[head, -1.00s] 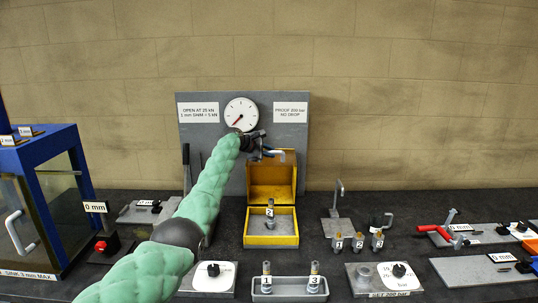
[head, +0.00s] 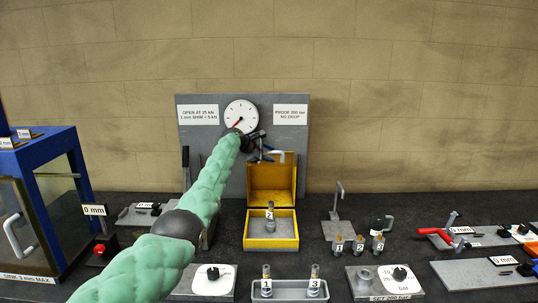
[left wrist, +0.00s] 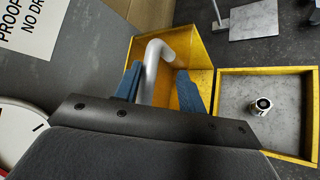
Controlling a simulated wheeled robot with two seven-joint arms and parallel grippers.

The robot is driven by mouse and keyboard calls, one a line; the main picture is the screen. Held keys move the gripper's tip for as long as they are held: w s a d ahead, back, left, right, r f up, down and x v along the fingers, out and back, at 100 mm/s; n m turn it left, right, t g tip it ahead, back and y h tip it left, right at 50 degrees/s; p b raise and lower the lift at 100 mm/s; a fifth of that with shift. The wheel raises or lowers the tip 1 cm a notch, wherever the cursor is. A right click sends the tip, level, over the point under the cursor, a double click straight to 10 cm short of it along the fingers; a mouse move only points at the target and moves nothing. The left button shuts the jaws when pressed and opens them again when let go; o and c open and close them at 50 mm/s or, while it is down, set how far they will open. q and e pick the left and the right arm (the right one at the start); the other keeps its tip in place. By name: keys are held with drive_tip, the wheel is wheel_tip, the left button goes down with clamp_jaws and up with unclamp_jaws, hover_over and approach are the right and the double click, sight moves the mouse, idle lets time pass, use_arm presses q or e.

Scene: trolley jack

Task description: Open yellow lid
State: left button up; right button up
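The yellow lid (head: 272,178) stands raised, about upright, at the back of the yellow box (head: 271,242). A grey bent handle (head: 276,154) sticks out at the lid's top. My left gripper (head: 264,152) is at the handle, above the lid. In the left wrist view, its blue fingers (left wrist: 160,88) are spread with the handle (left wrist: 154,70) between them and gaps visible beside it. The lid (left wrist: 196,60) shows behind the fingers. A small cylinder labelled 2 (head: 270,214) stands inside the box. My right gripper is out of view.
A grey panel (head: 215,140) with a round gauge (head: 241,116) stands close behind the box and gripper. A tray (head: 291,290) with cylinders 1 and 3 is in front. A blue-framed cabinet (head: 62,185) is at left.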

use_arm(q)
drive_tip(key=shift+s, duration=0.1)
drive_tip(key=shift+s+a+r+b, duration=0.2)
drive_tip(key=shift+a+r+b, duration=0.1)
drive_tip(key=shift+a, duration=0.15)
drive_tip(key=b+v, duration=0.2)
drive_tip(key=v, duration=0.4)
drive_tip(key=shift+a+b, duration=0.2)
drive_tip(key=shift+b, duration=0.1)
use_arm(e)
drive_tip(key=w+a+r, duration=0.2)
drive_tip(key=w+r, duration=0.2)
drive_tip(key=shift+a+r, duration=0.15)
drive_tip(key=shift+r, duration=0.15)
use_arm(q)
drive_tip(key=shift+s+r, duration=0.15)
drive_tip(key=shift+c, duration=0.4)
